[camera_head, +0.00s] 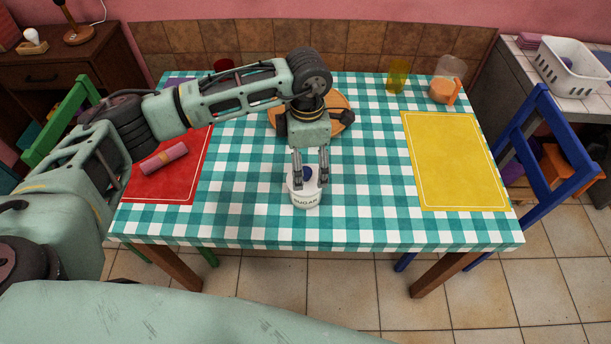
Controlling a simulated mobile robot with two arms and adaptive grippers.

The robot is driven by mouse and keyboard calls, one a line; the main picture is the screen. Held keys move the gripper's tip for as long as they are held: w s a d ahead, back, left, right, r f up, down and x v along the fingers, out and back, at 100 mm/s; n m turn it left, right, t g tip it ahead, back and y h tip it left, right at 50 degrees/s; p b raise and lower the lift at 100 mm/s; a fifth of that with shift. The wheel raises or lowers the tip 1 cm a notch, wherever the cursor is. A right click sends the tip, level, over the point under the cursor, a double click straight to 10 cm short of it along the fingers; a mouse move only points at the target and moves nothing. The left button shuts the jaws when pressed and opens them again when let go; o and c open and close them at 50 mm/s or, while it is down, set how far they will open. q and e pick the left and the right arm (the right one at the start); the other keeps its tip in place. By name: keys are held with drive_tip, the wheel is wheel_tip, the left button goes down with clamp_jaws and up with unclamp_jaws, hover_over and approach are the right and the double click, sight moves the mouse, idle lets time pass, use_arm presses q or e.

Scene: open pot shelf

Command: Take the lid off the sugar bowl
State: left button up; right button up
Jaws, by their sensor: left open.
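The sugar bowl (306,201) is a small white pot marked SUGAR, standing upright on the checked tablecloth near the table's front middle. Its lid (294,184) is on top, with a dark blue knob (308,174) in the centre. My left gripper (310,182) points down over the bowl, with one finger on each side of the knob. It is open, and I see a gap between the fingers and the knob. The fingers hide parts of the lid. My right gripper is not in view.
A round wooden board (340,101) lies behind my left gripper. A red mat (160,188) with a rolled pink napkin (165,158) is at left, a yellow mat (455,160) at right. An orange mug (443,90) and yellow glass (398,77) stand back right. Cloth beside the bowl is clear.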

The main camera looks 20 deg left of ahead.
sight(305, 172)
use_arm(q)
drive_tip(key=f, duration=0.1)
drive_tip(key=f+p, duration=0.1)
drive_tip(key=f, duration=0.2)
drive_tip(key=shift+s+a+f+p, duration=0.15)
drive_tip(key=shift+s+f+p, duration=0.15)
drive_tip(key=shift+p, duration=0.1)
drive_tip(key=shift+f, duration=0.25)
drive_tip(key=shift+c, duration=0.5)
drive_tip(key=c, duration=1)
